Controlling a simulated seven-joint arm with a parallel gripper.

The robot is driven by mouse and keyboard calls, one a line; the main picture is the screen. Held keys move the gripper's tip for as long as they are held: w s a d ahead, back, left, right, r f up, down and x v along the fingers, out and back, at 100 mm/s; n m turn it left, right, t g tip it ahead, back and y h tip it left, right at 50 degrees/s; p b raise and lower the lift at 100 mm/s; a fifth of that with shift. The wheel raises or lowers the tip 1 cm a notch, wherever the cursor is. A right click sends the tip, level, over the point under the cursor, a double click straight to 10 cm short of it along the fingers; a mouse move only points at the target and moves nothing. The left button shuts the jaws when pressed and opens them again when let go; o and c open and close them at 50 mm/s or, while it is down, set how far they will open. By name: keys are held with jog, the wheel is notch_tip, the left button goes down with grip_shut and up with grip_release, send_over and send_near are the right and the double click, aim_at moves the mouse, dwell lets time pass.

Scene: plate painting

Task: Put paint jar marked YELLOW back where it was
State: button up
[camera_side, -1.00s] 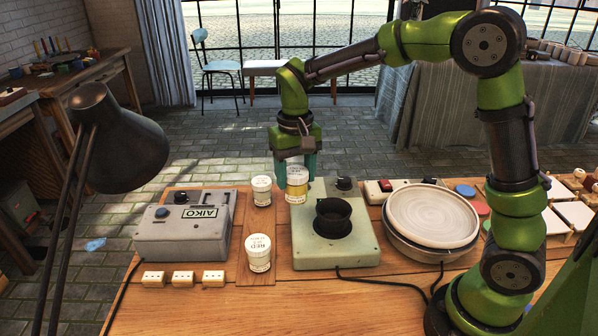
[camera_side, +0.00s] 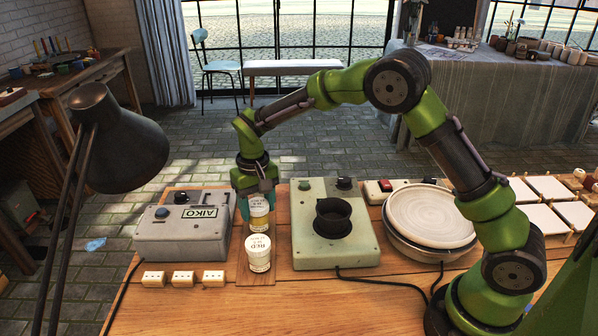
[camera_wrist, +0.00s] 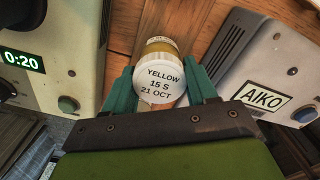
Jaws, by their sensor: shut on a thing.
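The paint jar marked YELLOW (camera_side: 258,222) has a white lid and a yellow body. My gripper (camera_side: 257,204) is shut on it, with a teal finger on each side. In the wrist view the lid (camera_wrist: 162,78) reads "YELLOW 15 S 21 OCT" between the fingers of my gripper (camera_wrist: 160,88). The jar looks upright over the wooden strip, just behind the white jar marked RED (camera_side: 259,254). I cannot tell whether its base touches the strip. The other white jar, seen earlier at the back of the strip, is hidden.
The grey AIKO box (camera_side: 184,228) stands close on the left. The pale green device with a black cup (camera_side: 333,217) stands close on the right. Several small white blocks (camera_side: 184,279) lie in front left. Stacked plates (camera_side: 430,217) are farther right.

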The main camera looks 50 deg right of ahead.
jog(key=shift+f, duration=0.8)
jog(key=shift+f, duration=0.15)
jog(key=o, duration=1.2)
